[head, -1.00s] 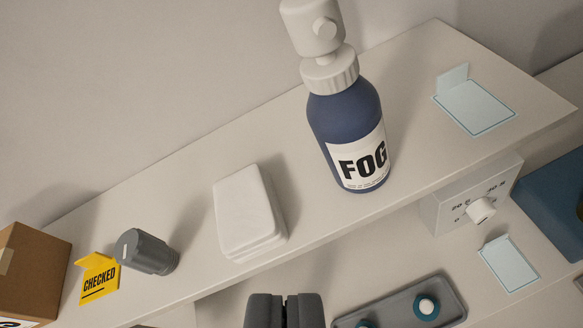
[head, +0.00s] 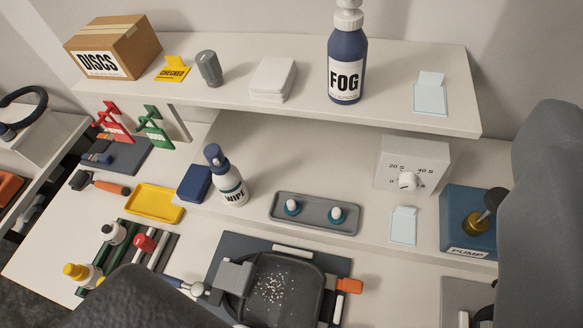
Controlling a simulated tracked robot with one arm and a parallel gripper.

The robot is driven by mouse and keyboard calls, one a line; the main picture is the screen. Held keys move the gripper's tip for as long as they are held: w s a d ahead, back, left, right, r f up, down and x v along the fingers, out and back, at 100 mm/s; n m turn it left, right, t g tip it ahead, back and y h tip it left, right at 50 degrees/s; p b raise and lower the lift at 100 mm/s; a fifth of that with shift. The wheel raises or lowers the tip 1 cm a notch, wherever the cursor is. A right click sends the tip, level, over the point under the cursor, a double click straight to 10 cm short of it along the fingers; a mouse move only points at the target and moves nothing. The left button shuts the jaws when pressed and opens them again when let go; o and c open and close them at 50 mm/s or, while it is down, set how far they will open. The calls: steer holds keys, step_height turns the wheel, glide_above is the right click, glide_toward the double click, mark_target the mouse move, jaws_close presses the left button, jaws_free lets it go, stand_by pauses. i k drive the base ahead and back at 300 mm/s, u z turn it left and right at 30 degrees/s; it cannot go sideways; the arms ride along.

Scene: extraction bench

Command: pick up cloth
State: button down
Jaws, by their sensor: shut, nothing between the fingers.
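A white, layered block like a folded cloth (head: 272,79) lies on the raised shelf, between the dark grey capped cylinder and the FOG bottle. A dark blue rounded pad (head: 194,184) lies on the lower bench beside the WIPE bottle; it could also be a folded cloth, and I cannot tell which one is meant. Both lie free with nothing on them. My gripper's fingertips do not show now; only large dark parts of mine cover the lower left and right edge.
On the shelf (head: 130,88) stand the FOG bottle (head: 346,70), grey cylinder (head: 209,68) and DISCS box (head: 112,47). Below are the WIPE bottle (head: 231,180), yellow tray (head: 154,203), grey tray (head: 283,222), dial box (head: 405,166), PUMP unit (head: 462,225) and black pan (head: 265,310).

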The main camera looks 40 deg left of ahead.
mark_target(196, 182)
steer(key=k, duration=1)
steer(key=u, duration=1.1)
steer(key=k, duration=0.4)
steer(key=z, duration=0.1)
steer(key=i, duration=0.45)
steer(key=z, duration=0.05)
